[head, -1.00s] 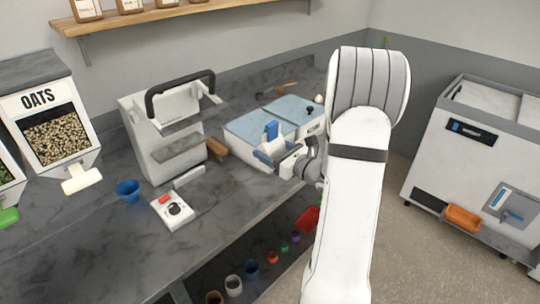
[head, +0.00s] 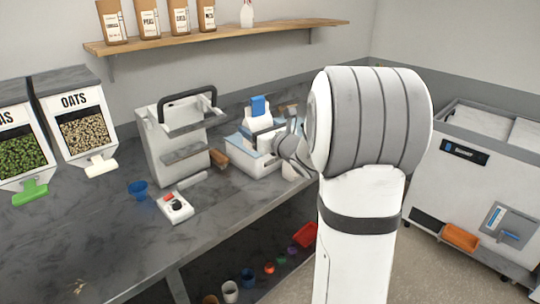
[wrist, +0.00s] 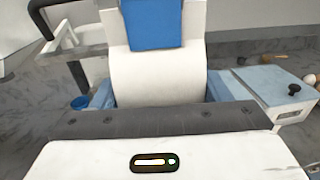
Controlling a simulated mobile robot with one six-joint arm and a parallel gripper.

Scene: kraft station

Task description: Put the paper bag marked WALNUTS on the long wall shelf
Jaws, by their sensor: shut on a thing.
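My gripper (head: 259,108) is over the counter, above the light-blue-lidded bins, with its white finger and blue tip pointing up. In the wrist view the white finger and blue tip (wrist: 152,25) fill the upper middle. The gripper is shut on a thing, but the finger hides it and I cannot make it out. I see no bag that I can read as WALNUTS. The long wall shelf (head: 265,33) is a wooden board at the upper left, above and behind the gripper. Several brown paper bags (head: 146,20) stand on its left part; their labels are too small to read surely.
A white bottle (head: 247,14) stands on the shelf right of the bags; the shelf's right end is clear. A white machine with a black handle (head: 170,155) stands left of the gripper. A light-blue-lidded bin (wrist: 275,85) lies close by. An OATS dispenser (head: 75,100) is farther left.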

